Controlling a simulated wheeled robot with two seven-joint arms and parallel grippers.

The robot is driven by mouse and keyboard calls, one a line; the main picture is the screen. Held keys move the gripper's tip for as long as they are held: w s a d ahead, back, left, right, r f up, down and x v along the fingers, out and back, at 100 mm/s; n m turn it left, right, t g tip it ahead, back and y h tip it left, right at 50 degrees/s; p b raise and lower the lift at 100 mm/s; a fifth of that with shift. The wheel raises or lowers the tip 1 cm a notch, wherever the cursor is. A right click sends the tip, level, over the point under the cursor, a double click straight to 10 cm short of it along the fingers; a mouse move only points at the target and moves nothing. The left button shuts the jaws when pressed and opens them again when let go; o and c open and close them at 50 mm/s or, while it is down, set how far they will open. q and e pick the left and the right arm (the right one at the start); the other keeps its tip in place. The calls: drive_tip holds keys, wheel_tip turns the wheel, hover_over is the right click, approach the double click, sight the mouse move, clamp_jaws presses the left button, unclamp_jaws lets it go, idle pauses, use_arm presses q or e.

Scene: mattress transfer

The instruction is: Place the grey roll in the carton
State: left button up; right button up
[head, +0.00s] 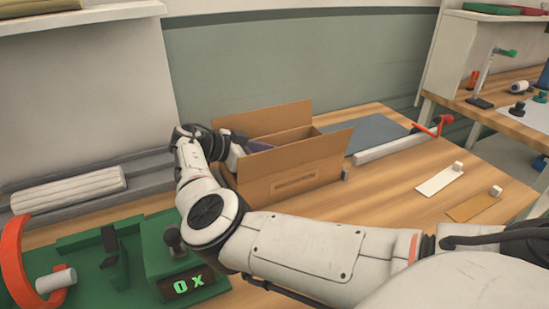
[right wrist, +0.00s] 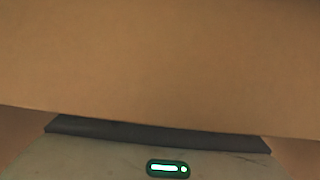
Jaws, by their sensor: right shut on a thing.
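A pale grey ridged roll (head: 68,190) lies along a grey channel at the left of the head view. An open brown carton (head: 308,176) stands on the wooden table near the middle, its long flaps up. My right arm reaches across from the right. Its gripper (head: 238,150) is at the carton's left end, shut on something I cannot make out. A purplish piece (head: 262,146) shows beside the gripper at the carton's opening. Brown cardboard (right wrist: 160,60) fills most of the right wrist view, close up. My left gripper is not in view.
A green fixture (head: 130,255) with a display reading "0 x" and an orange ring (head: 14,262) stand at front left. A rail with a red handle (head: 436,125), a blue-grey mat (head: 378,132), a white plate (head: 440,180) and a tan plate (head: 474,208) lie right of the carton.

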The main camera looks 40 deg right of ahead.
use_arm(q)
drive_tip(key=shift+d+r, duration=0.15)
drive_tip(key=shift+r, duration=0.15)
use_arm(e)
drive_tip(key=o, duration=1.3)
drive_tip(key=shift+r, duration=0.2)
drive_tip(key=shift+r+p, duration=0.6)
drive_tip(key=shift+p, duration=0.45)
drive_tip(key=v, duration=0.1)
drive_tip(key=b+v, duration=0.1)
drive_tip(key=v, duration=0.1)
drive_tip(key=b+v, duration=0.1)
drive_tip(key=v, duration=0.1)
drive_tip(key=shift+w+f, duration=0.1)
drive_tip(key=shift+f, duration=0.2)
drive_tip(key=b+v, duration=0.2)
drive_tip(key=v, duration=0.4)
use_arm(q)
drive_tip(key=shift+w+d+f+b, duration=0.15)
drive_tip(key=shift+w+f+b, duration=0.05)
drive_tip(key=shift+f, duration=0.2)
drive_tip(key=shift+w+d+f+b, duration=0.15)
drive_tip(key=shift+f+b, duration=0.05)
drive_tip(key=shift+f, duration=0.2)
use_arm(e)
drive_tip(key=shift+a+r, duration=0.4)
